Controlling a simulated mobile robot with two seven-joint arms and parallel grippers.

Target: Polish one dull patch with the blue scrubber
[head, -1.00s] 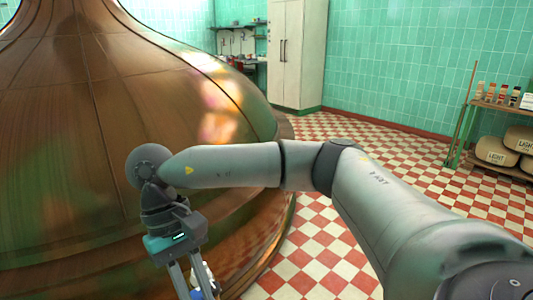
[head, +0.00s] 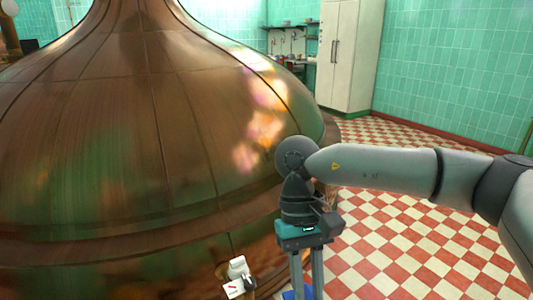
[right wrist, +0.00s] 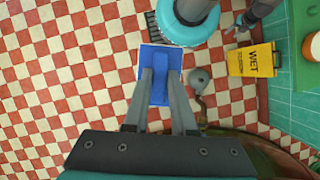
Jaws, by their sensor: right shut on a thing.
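The big copper kettle (head: 110,120) fills the left and middle of the head view. Its skin shows brown and greenish tones with bright reflections; I cannot tell a dull patch's edge. My right gripper (head: 305,280) points down in front of the kettle's lower right side. In the right wrist view my right gripper (right wrist: 160,88) is shut on the blue scrubber (right wrist: 160,62), a blue block with a pale edge, held above the tiled floor. Only a bit of the scrubber shows at the head view's bottom edge. My left gripper is in neither view.
A yellow wet-floor sign (right wrist: 250,60) is at the right of the wrist view. Checkered floor (head: 400,240) right of the kettle is open. A tall cabinet (head: 348,50) stands behind.

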